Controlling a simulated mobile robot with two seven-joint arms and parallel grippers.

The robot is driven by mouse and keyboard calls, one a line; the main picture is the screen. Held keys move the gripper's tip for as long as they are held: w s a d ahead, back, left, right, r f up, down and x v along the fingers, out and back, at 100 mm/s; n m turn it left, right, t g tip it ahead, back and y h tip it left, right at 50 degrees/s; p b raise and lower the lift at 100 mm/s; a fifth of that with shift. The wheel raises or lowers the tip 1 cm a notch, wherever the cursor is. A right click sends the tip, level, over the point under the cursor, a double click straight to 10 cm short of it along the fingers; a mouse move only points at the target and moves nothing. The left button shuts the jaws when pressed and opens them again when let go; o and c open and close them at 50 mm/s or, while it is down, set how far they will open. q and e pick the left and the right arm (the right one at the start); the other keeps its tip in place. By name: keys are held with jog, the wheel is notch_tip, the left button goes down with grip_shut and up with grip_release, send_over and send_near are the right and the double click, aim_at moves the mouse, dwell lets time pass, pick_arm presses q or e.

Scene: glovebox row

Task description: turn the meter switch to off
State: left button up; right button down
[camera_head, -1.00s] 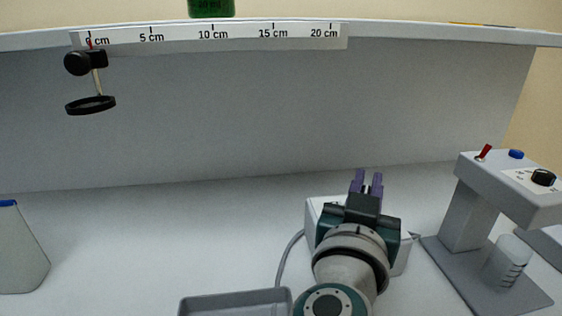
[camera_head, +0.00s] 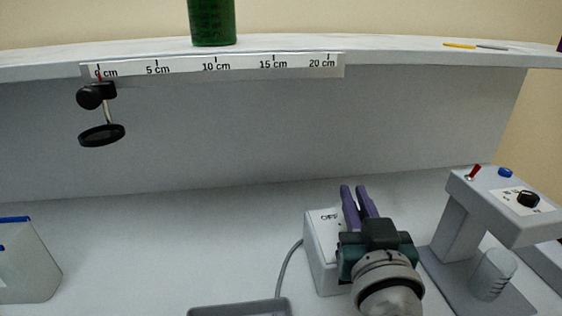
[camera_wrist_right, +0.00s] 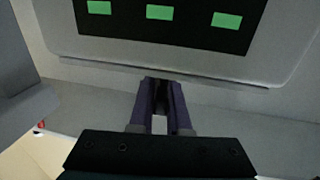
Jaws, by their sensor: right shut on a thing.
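The meter, a white box (camera_head: 321,262) marked OFF on its top, stands on the bench right of centre in the head view. My right gripper (camera_head: 354,190) reaches over it, its purple fingers just right of the OFF mark. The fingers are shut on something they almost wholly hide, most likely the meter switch. In the wrist view the fingers (camera_wrist_right: 160,88) stand close together with a dark thing between them. I cannot see which way the switch points. My left gripper is out of view.
A grey stand (camera_head: 462,232) with a red lever and black knob is close on the right. A grey tray (camera_head: 240,308) lies at the front, a container (camera_head: 25,270) far left. A magnifier (camera_head: 101,135) hangs from the shelf. In the wrist view a panel (camera_wrist_right: 180,62) carries green patches.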

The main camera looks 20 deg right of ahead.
jog(key=shift+a+n+t+y, duration=0.15)
jog(key=shift+n+t+y, duration=0.25)
jog(key=shift+n+y, duration=0.65)
jog(key=shift+y, duration=0.45)
jog(key=c, duration=0.9)
grip_release()
jog(key=shift+w, duration=0.1)
jog(key=p+v, duration=0.1)
jog(key=v, duration=0.9)
jog(key=shift+a, duration=0.15)
